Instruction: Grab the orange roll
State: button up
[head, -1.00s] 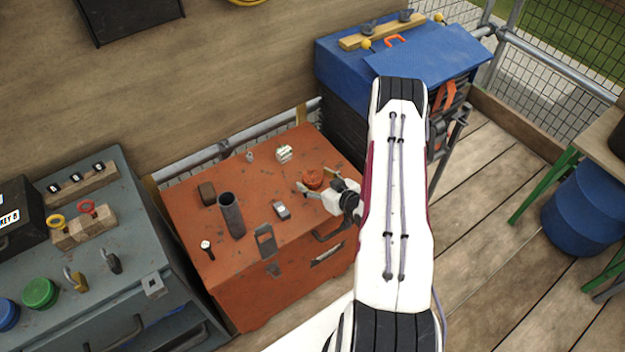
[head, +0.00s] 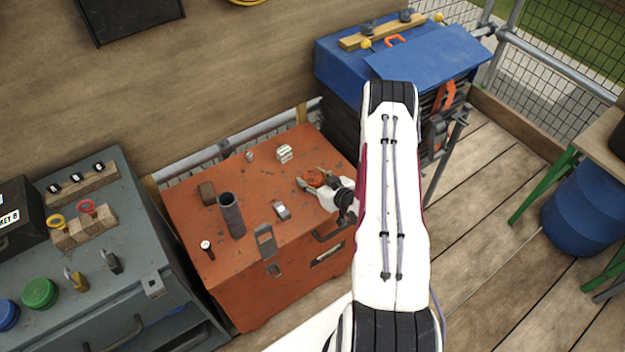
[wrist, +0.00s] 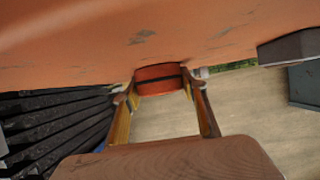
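The orange roll (head: 315,178) lies on top of the orange toolbox (head: 275,185), near its right side. In the wrist view the roll (wrist: 158,76) shows as a short red-orange cylinder with a dark band around it. My gripper (head: 312,183) is at the roll, its fingers spread on either side. In the wrist view the gripper (wrist: 160,92) has one finger on each side of the roll. The fingertips are close to the roll's sides; I cannot tell if they touch it.
A dark tube (head: 231,215), a brown block (head: 207,193), a striped white item (head: 284,153), a small metallic item (head: 282,211) and a watch-like item (head: 207,249) share the toolbox top. A blue-covered stack (head: 420,65) stands behind right. A grey chest (head: 110,215) stands left.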

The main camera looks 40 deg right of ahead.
aim_at(313, 176)
jog(key=shift+r, duration=0.1)
dwell(0.3)
jog(key=shift+r, duration=4.9)
